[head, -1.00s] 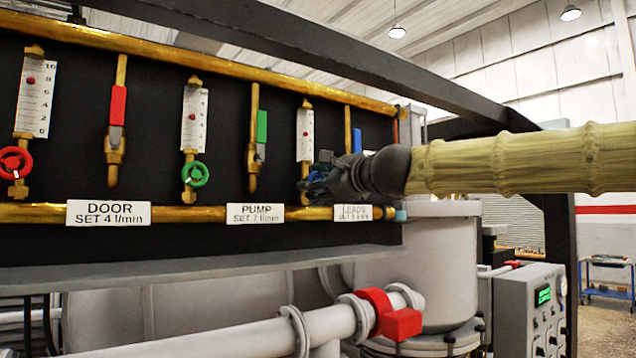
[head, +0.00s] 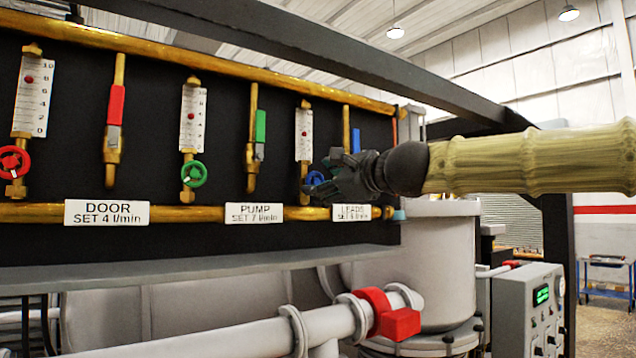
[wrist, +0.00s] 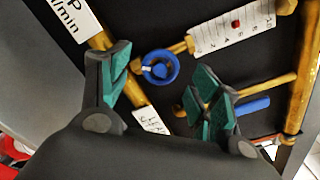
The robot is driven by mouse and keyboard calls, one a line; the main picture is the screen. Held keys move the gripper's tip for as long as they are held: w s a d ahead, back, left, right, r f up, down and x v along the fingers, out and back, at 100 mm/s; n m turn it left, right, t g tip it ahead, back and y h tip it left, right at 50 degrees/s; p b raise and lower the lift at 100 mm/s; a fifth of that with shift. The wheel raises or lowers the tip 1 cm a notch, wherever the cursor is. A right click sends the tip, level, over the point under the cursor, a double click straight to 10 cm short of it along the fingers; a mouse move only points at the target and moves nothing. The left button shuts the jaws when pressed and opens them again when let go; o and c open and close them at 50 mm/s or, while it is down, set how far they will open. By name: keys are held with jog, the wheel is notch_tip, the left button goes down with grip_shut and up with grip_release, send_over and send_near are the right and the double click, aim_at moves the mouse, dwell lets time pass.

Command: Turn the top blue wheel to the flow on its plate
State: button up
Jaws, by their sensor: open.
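The blue wheel (head: 315,179) sits at the foot of the third flow tube, partly hidden behind my gripper in the head view. In the wrist view the whole blue wheel (wrist: 159,67) shows beyond and between my fingers, apart from them. My gripper (head: 335,172) is open and empty, just right of the wheel; its green-padded fingers show in the wrist view (wrist: 160,92). The white scale (head: 304,134) above the wheel has a red float (wrist: 237,24) near its upper middle. The plate below (head: 352,212) reads LEADS; its set figure is too small to read surely.
A blue-handled lever (head: 356,140) hangs right of the scale, close to my fingers. A green wheel (head: 194,174) and a red wheel (head: 14,162) stand to the left. A brass pipe (head: 190,213) runs below the wheels.

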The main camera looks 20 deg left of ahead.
jog(key=v, duration=0.8)
jog(key=shift+s+d, duration=0.2)
jog(key=shift+d, duration=0.05)
